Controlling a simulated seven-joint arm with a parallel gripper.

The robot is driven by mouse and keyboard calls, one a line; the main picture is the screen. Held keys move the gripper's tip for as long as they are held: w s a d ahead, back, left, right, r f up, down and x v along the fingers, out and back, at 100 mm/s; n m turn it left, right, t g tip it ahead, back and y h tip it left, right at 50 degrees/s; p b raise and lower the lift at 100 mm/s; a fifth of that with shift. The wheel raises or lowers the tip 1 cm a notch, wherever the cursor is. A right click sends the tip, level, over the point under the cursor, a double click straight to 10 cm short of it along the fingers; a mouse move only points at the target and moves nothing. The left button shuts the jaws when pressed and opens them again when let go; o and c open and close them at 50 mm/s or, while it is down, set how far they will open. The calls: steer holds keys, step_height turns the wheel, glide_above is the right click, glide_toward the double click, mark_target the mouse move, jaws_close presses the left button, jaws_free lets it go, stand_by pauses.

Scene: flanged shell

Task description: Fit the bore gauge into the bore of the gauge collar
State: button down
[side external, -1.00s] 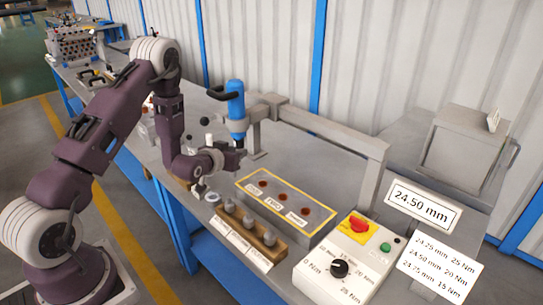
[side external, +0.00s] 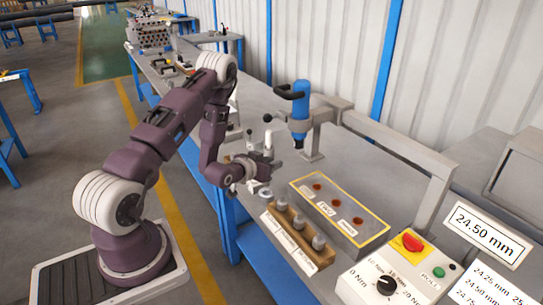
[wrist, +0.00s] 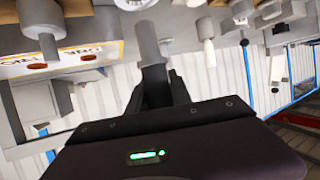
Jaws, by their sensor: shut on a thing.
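My gripper (side external: 252,168) is low over the bench, left of the yellow-edged block. In the wrist view my gripper (wrist: 152,75) is shut on a grey cylindrical piece (wrist: 148,42), which looks like the bore gauge. It points away from the fingers. A pale grey ring (side external: 264,194), likely the gauge collar, sits on the bench just below the gripper, near the end of the gauge rack. A round pale part at the top edge of the wrist view (wrist: 133,3) may be the same ring. The held piece appears apart from it; its bore is not visible.
A wooden rack (side external: 300,240) holds several grey plugs. Behind it lies a yellow-edged block (side external: 340,215) with red-brown holes. A blue tool (side external: 299,112) hangs on a grey arm (side external: 390,150). A control box (side external: 385,285) and a 24.50 mm sign (side external: 488,235) are at right.

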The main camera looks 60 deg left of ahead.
steer(key=shift+f, duration=0.85)
steer(key=shift+f, duration=2.3)
steer(key=c, duration=1.1)
jaws_free()
steer(key=v, duration=0.7)
steer(key=shift+f, duration=0.1)
